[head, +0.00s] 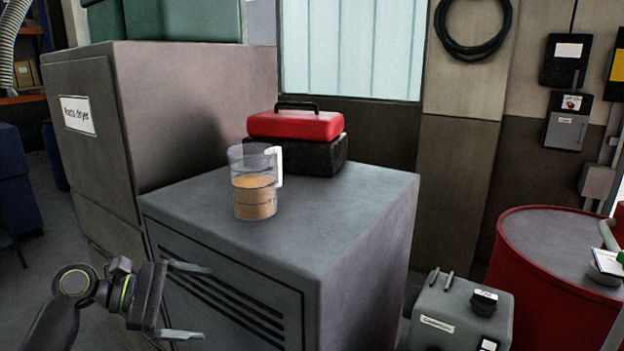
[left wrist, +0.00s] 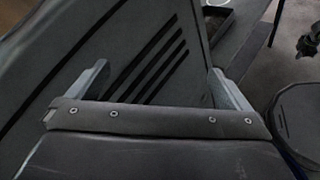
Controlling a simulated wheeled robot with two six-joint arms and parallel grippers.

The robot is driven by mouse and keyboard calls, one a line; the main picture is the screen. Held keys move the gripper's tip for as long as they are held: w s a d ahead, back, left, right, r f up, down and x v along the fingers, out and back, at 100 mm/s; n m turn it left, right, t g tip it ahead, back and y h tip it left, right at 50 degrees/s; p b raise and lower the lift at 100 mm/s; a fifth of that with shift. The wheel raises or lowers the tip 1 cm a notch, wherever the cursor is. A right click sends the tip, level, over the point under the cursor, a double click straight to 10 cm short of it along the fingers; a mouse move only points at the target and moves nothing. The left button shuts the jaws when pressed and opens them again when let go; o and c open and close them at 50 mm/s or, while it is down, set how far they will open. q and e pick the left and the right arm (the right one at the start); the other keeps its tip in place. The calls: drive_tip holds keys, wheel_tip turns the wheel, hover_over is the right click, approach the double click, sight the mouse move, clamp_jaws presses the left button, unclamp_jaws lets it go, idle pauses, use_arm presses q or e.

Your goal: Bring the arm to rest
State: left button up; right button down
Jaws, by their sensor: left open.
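My left gripper (head: 188,301) is at the lower left of the head view, in front of the vented side of a grey cabinet (head: 345,235). Its two fingers are spread apart with nothing between them. In the left wrist view the open fingers of my left gripper (left wrist: 160,88) point at the cabinet's slotted vent (left wrist: 160,62). My right gripper is not in view.
A clear measuring jug (head: 255,205) with brownish contents stands on the cabinet top, beside a red and black toolbox (head: 297,135). A taller cabinet (head: 185,110) stands behind at left. A grey box (head: 460,312) and a red drum (head: 540,270) are at right.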

use_arm(q)
drive_tip(key=s+f+m+y, duration=0.35)
drive_tip(key=s+f, duration=0.35)
drive_tip(key=f, duration=0.4)
drive_tip(key=s+f+m+y, duration=0.35)
drive_tip(key=s+f, duration=0.25)
drive_tip(key=f, duration=0.4)
drive_tip(key=s+a+f+m+y, duration=0.2)
drive_tip(key=s+a+m+y, duration=0.2)
drive_tip(key=s, duration=0.6)
drive_tip(key=s+a+f+m+y, duration=0.3)
drive_tip(key=s+a+m+y, duration=0.15)
drive_tip(key=s, duration=0.65)
wheel_tip(320, 180, down, 25)
drive_tip(key=a+g, duration=0.2)
drive_tip(key=s+d+f+g+h, duration=0.1)
drive_tip(key=s+f, duration=1.3)
drive_tip(key=shift+s+d+f, duration=0.25)
drive_tip(key=shift+d+f, duration=0.15)
drive_tip(key=shift+n, duration=0.25)
